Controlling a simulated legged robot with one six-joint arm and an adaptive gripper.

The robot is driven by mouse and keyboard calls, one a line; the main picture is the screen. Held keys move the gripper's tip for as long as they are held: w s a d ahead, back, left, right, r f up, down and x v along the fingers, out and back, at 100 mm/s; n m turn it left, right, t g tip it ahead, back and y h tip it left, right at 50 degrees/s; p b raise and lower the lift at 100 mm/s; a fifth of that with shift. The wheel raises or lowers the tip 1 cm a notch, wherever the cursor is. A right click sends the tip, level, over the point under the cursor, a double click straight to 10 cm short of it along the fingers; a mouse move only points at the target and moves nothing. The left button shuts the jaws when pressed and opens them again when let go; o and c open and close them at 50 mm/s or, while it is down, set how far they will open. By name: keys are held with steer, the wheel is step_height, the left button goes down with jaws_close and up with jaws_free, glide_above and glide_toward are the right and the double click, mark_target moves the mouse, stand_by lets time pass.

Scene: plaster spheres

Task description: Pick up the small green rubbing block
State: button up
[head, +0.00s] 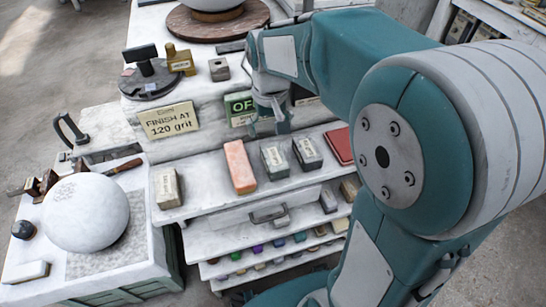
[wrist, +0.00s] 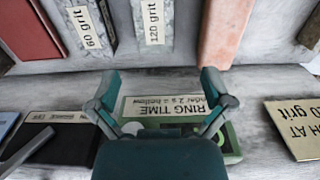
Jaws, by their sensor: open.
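A grey-green block with a pale label (head: 274,160) lies on the white shelf in the head view. In the wrist view its label reads 120 grit (wrist: 153,22), at the top centre. Which block the task means by the small green one is not certain from these frames; small greenish pieces also lie among the coloured ones on the lower shelves (head: 235,255). My gripper (head: 268,128) is open and empty, on the sign side of the row of blocks. In the wrist view its fingertips (wrist: 160,82) are spread, below the 120 grit block and apart from it.
An orange block (head: 240,167) and a dark 60 grit block (head: 307,153) flank the grey-green one. A "FINISH AT 120 grit" sign (head: 169,120) stands left. A white sphere (head: 86,212) rests at far left.

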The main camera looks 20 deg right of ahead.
mark_target(274, 155)
step_height(274, 155, down, 5)
steer(key=shift+s+r, duration=0.1)
steer(key=shift+r, duration=0.1)
steer(key=f, duration=0.5)
steer(key=shift+s+d+f, duration=0.15)
steer(key=shift+s+d, duration=0.15)
steer(key=shift+d, duration=0.05)
steer(key=shift+c, duration=0.3)
steer(key=c, duration=1.2)
